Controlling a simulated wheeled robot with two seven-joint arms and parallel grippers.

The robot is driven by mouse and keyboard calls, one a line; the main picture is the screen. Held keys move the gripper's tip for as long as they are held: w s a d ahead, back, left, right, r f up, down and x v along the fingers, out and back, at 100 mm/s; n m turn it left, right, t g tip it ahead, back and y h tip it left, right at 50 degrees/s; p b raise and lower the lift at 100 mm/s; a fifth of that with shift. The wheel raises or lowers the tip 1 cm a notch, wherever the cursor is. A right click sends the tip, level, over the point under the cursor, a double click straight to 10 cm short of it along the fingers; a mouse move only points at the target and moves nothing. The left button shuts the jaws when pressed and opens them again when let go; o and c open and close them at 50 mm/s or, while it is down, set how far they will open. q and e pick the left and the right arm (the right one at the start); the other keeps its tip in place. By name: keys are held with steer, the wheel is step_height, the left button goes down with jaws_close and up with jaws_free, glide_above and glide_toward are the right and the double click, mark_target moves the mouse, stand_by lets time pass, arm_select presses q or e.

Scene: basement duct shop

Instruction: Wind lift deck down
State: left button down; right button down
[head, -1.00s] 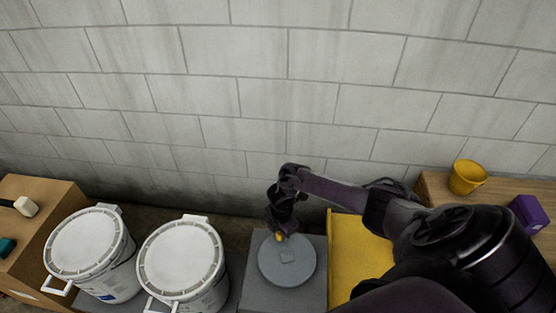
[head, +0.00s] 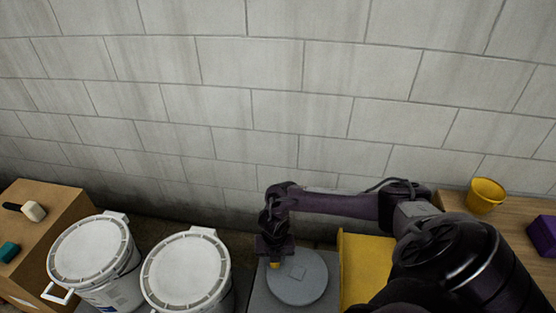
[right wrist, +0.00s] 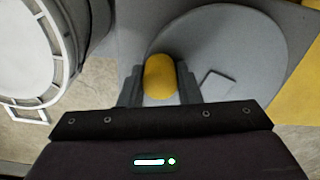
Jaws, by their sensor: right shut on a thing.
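A round grey disc (head: 300,279), like a crank wheel, lies on a grey box top (head: 262,298). A yellow knob (right wrist: 159,76) stands near the disc's rim. My right gripper (head: 275,262) comes down over the disc's upper left edge and is shut on the yellow knob, with one finger on each side in the right wrist view (right wrist: 159,92). The lift deck cannot be told for sure. My left gripper is not in view.
Two white lidded buckets (head: 185,270) (head: 92,250) stand left of the disc. A cardboard box (head: 65,205) with a mallet (head: 32,210) and a teal block (head: 9,252) is at far left. A yellow panel (head: 365,265) is right of the disc; a wooden top holds a yellow cup (head: 486,196) and purple box (head: 543,236). A block wall closes the back.

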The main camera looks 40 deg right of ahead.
steer(key=shift+s+a+n+b, duration=0.3)
steer(key=shift+a+n, duration=0.2)
steer(key=shift+n, duration=0.25)
steer(key=shift+s+a+n+b, duration=0.15)
steer(key=shift+a+n+b, duration=0.25)
steer(key=shift+n, duration=0.35)
steer(key=c, duration=1.1)
jaws_free()
steer(key=shift+a, duration=0.1)
steer(key=shift+o, duration=0.2)
step_height(320, 180, up, 8)
steer(key=shift+s+f, duration=0.1)
steer(key=shift+f, duration=0.05)
